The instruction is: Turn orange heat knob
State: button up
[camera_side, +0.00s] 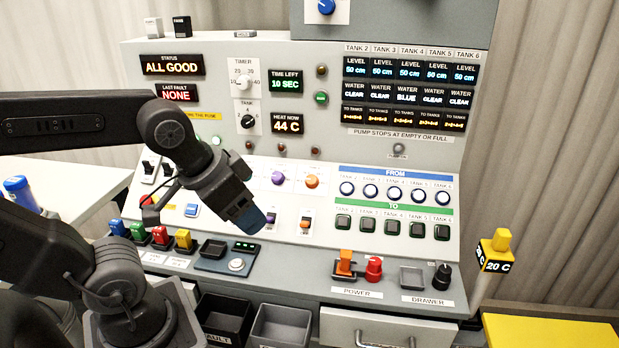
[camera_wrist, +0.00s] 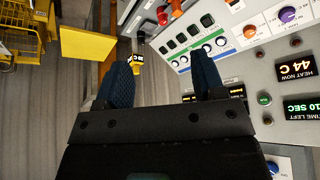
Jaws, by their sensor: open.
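The orange heat knob (camera_side: 312,182) is a small round knob on the sloped panel, just right of a purple knob (camera_side: 278,178). In the wrist view the orange knob (camera_wrist: 250,31) is at the upper right, beyond the fingers. My gripper (camera_side: 250,219) hangs in front of the panel, left of and lower than the orange knob in the side view, and apart from it. In the wrist view my gripper (camera_wrist: 162,78) has its two blue fingers wide apart with nothing between them. The display (camera_side: 287,124) above the knobs reads HEAT NOW 44 C.
Orange and purple switches (camera_side: 306,223) sit below the knobs. An orange power switch (camera_side: 346,262) and a red knob (camera_side: 374,269) stand on the lower ledge. A yellow-topped 20 C post (camera_side: 496,252) stands at right.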

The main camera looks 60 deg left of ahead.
dwell(0.4)
jog(key=n+g+y, duration=0.1)
jog(key=n+y, duration=0.2)
jog(key=n, duration=0.9)
send_over(311, 180)
jog(key=s+d, duration=0.3)
jog(key=s, duration=0.2)
notch_tip(311, 180, down, 7)
jog(key=x, duration=1.3)
jog(key=shift+s+d+f, duration=0.1)
jog(key=shift+d+f, duration=0.1)
jog(key=shift+f, duration=0.1)
jog(key=shift+c, duration=0.3)
jog(key=c, duration=0.9)
jog(key=shift+o, duration=0.2)
jog(key=shift+m, duration=0.3)
